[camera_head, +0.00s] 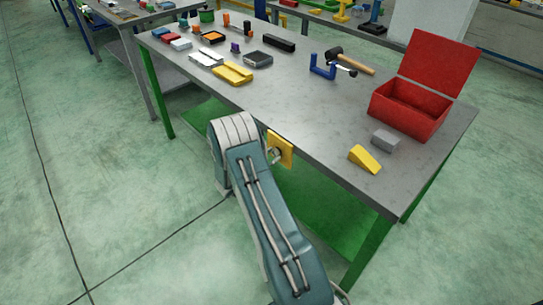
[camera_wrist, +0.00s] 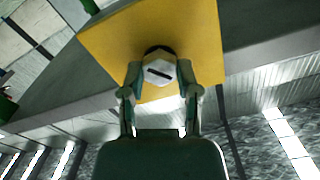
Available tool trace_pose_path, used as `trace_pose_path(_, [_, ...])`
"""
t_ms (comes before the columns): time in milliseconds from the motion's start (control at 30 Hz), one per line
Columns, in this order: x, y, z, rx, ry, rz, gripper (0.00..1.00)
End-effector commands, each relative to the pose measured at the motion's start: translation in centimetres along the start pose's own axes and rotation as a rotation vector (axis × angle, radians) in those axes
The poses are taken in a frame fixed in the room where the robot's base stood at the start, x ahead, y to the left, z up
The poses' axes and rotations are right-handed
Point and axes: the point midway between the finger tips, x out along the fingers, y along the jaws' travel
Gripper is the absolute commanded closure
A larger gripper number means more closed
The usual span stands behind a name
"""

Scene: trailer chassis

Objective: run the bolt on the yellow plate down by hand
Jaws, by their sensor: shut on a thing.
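The yellow plate (camera_head: 285,149) stands at the front edge of the grey workbench in the head view. It fills the upper middle of the wrist view (camera_wrist: 115,45). The bolt (camera_wrist: 158,72) is a pale head with a dark slot, in front of a dark round opening in the plate. My gripper (camera_wrist: 160,88) is shut on the bolt head, one finger on each side. In the head view my arm hides most of the gripper. How deep the bolt sits in the plate cannot be told.
The workbench top (camera_head: 310,110) carries a yellow wedge (camera_head: 364,158), a grey block (camera_head: 385,139), an open red box (camera_head: 410,108), a blue clamp (camera_head: 322,68) and a hammer (camera_head: 350,61). Several small parts lie at its far left. The floor left of the bench is clear.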

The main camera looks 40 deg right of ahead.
Motion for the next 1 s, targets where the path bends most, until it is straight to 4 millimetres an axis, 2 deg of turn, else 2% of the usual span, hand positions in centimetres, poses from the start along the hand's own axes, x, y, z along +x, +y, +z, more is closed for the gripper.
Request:
trace_pose_path(233, [-0.02, -0.1, -0.03, 0.158, 0.0, -0.002, 1.0])
trace_pose_path(567, [-0.03, -0.09, -0.03, 0.175, 0.0, -0.002, 1.0])
trace_pose_path(600, [-0.03, -0.09, -0.03, 0.174, 0.0, -0.002, 0.53])
trace_pose_path(667, [-0.03, -0.08, -0.02, 0.174, 0.0, -0.002, 0.27])
trace_pose_path(700, [-0.03, -0.08, -0.02, 0.174, 0.0, -0.002, 0.23])
trace_pose_path(1000, [-0.02, -0.03, -0.02, 0.173, 0.0, -0.001, 0.23])
